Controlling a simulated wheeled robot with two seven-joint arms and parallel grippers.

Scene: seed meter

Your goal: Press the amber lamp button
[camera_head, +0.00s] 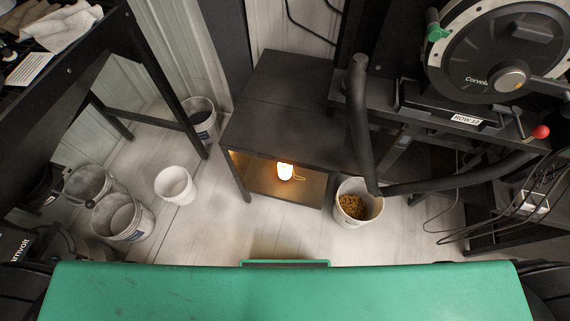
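A small lamp (285,171) glows amber-white inside the open lower space of a black side table (285,105), near the middle of the view. Its light falls on the shelf and back around it. A thin loop or cord lies at its right side. The glare hides its detail, and I cannot make out a separate button on it. Neither of my grippers is in view.
A bucket of brown seed (357,204) stands right of the table. Several empty buckets, including a white one (175,186), stand left. A seed meter (497,60) and black tubular frame fill the right, with loose cables (480,215). The floor before the table is clear.

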